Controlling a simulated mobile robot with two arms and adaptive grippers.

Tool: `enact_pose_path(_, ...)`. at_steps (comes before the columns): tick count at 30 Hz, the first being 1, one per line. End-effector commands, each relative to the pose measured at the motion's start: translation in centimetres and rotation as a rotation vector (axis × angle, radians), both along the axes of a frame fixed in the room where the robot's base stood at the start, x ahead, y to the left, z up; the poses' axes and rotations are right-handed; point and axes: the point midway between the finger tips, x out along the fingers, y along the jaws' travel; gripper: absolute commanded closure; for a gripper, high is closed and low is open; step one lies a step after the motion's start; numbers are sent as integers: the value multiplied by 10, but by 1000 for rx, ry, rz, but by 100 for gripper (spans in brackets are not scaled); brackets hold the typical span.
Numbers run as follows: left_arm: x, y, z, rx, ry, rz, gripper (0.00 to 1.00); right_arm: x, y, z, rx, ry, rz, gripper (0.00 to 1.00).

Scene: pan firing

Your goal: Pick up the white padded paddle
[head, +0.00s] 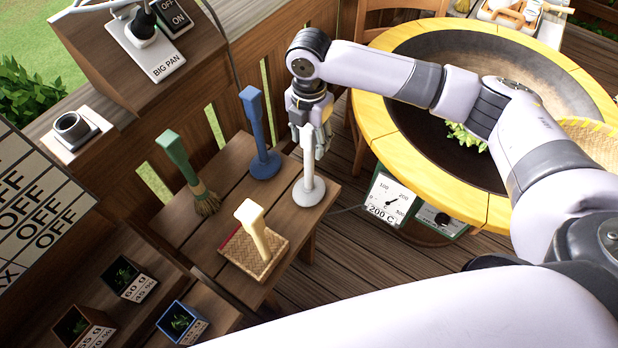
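The white padded paddle (309,189) stands upright on its round pad near the right end of the wooden bench. My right gripper (316,142) points down at the top of its handle, with the fingers beside or around the upper handle. The view is too small to tell whether the fingers are closed on it. The pad appears to rest on the bench top. My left gripper is not in view.
A blue paddle (263,130) stands just left of the white one. A green-handled brush (189,172) and a cream-handled tool on a woven mat (237,254) share the bench (190,240). A yellow-rimmed pan (372,118) lies to the right, with a temperature gauge (387,199) below.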

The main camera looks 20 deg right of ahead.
Motion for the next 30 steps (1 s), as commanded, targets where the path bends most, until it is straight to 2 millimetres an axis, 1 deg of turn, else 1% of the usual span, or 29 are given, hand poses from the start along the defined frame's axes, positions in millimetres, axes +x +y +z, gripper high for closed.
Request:
enact_pose_path(1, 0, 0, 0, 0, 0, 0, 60, 0, 0, 0, 0, 0, 0, 57)
enact_pose_path(2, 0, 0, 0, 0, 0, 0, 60, 0, 0, 0, 0, 0, 0, 59)
enact_pose_path(20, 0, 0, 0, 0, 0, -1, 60, 0, 0, 1, 1, -1, 0, 99)
enact_pose_path(30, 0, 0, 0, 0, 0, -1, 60, 0, 0, 1, 1, -1, 0, 100)
